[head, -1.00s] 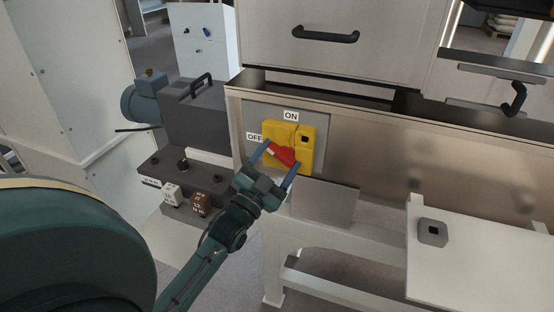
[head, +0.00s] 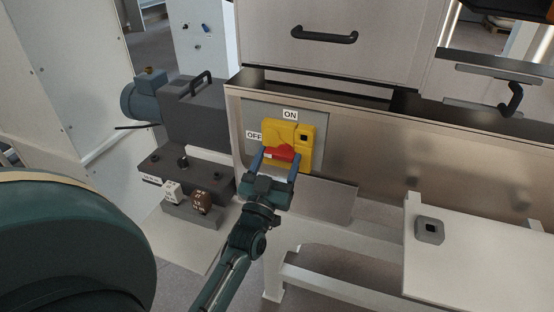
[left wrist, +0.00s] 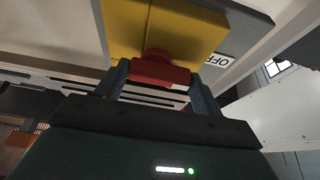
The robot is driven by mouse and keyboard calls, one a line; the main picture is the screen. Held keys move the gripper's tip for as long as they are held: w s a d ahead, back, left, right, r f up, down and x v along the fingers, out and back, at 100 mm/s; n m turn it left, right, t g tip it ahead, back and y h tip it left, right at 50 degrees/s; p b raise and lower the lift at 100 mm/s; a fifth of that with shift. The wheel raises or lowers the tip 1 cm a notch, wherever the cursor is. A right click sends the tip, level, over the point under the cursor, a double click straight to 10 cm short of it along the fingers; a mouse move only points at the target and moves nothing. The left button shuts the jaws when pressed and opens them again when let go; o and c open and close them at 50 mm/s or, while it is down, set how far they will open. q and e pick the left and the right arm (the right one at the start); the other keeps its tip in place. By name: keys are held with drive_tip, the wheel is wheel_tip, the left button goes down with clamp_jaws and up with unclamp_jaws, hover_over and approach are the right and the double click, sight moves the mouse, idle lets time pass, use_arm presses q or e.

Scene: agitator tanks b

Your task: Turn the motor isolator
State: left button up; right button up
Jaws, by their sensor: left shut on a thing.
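The motor isolator is a yellow switch body (head: 301,134) on a grey plate on the front of the metal trough. Its red handle (head: 281,153) lies nearly level, and an ON label (head: 290,115) is above it and an OFF label (head: 254,135) at its left. My left gripper (head: 275,160) is shut on the red handle, one blue finger at each end, coming from below. In the left wrist view the red handle (left wrist: 159,72) sits between the two fingers, under the yellow body (left wrist: 170,28). My right gripper is not in view.
A grey motor unit (head: 195,112) stands left of the trough, with a white and a brown block (head: 202,202) below it. A white surface with a small grey box (head: 429,230) is at the right. A drawer with a black handle (head: 324,35) is above.

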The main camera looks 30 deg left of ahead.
use_arm(q)
drive_tip(key=shift+c, duration=0.2)
drive_tip(key=o, duration=1)
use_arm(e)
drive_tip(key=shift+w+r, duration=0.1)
use_arm(q)
drive_tip(key=shift+f, duration=0.15)
